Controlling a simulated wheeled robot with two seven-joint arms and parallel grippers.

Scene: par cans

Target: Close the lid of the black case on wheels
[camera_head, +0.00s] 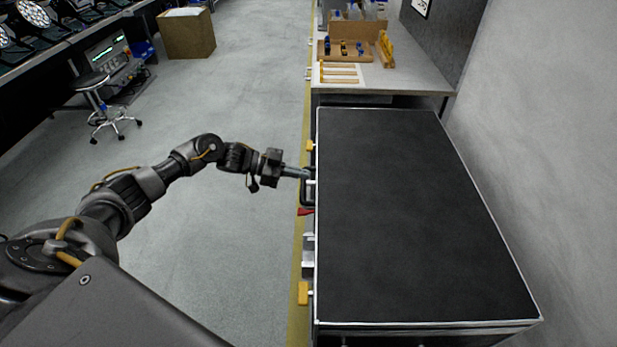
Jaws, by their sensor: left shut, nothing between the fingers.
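The black case (420,337) stands at the right, seen from above. Its lid (410,210) is a large flat black panel with silver edging and lies level across the top. I cannot tell from here whether a thin gap is left under it. The wheels are out of sight. My left gripper (301,172) is shut and empty at the left side of the case, beside a dark handle (307,192) near the lid's edge. Its fingertips are close to the side, and I cannot tell whether they touch. My right gripper is not in view.
A workbench (420,75) with wooden trays stands beyond the case, and a wall runs along the right. The grey floor (225,90) at left is open, with a stool (92,85) and a cardboard box (187,35) farther off.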

